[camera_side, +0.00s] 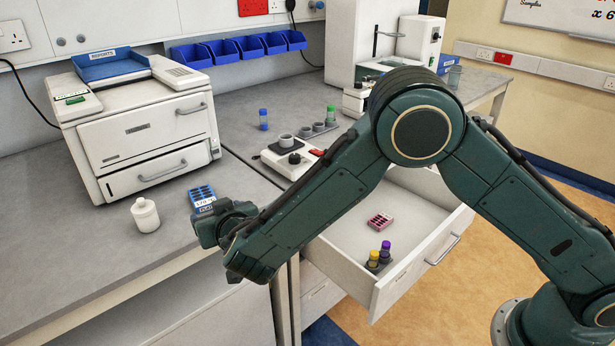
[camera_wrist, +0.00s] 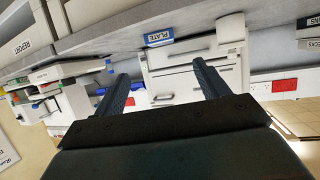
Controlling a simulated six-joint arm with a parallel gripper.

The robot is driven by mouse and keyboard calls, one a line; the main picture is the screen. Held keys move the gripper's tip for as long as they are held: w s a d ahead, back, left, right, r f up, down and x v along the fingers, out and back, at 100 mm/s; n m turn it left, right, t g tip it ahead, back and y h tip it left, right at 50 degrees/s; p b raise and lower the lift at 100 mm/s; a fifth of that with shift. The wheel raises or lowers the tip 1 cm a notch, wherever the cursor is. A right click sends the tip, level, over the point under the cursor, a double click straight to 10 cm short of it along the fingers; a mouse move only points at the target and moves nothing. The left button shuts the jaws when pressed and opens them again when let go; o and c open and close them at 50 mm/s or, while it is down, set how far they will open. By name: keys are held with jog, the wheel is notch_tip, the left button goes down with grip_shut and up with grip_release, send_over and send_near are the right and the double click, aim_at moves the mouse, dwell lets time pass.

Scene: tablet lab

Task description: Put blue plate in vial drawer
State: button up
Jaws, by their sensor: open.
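The blue plate (camera_side: 203,196) lies on the left bench top, between the white bottle and my gripper. In the wrist view the plate (camera_wrist: 158,43) shows its edge with a PLATE label, beyond and between my fingers. My gripper (camera_side: 220,235) is at the front edge of that bench, close to the plate. It is open and empty, and its fingers also show apart in the wrist view (camera_wrist: 164,72). The open drawer (camera_side: 404,278) under the right bench holds two capped vials (camera_side: 379,253), one yellow and one purple, in a dark rack, and a pink plate (camera_side: 380,220).
A white bottle (camera_side: 145,215) stands left of the blue plate. A white machine with two drawers (camera_side: 144,130) stands behind it. A small device (camera_side: 292,157), a blue-capped vial (camera_side: 263,119) and a green-capped vial (camera_side: 331,114) stand on the right bench. The drawer has free floor around its contents.

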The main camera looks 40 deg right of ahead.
jog(key=s+d+r+m+g, duration=0.1)
jog(key=s+d+r+g, duration=0.2)
jog(key=s+d+r, duration=0.45)
jog(key=s+d+r+g, duration=0.2)
jog(key=s+d+r, duration=0.2)
jog(key=d+r, duration=0.6)
jog(key=s+d+n+g+y, duration=0.1)
jog(key=s+d, duration=0.3)
jog(key=s, duration=0.9)
jog(key=s+d+n+g+y, duration=0.1)
jog(key=s+d, duration=0.3)
jog(key=s, duration=0.9)
jog(key=shift+f+n+g, duration=0.2)
jog(key=shift+n+g, duration=0.1)
jog(key=shift+n, duration=0.2)
jog(key=shift+o, duration=0.5)
jog(key=shift+s+f+y, duration=0.15)
jog(key=shift+s+y, duration=0.15)
jog(key=shift+s, duration=0.3)
jog(key=shift+w, duration=0.1)
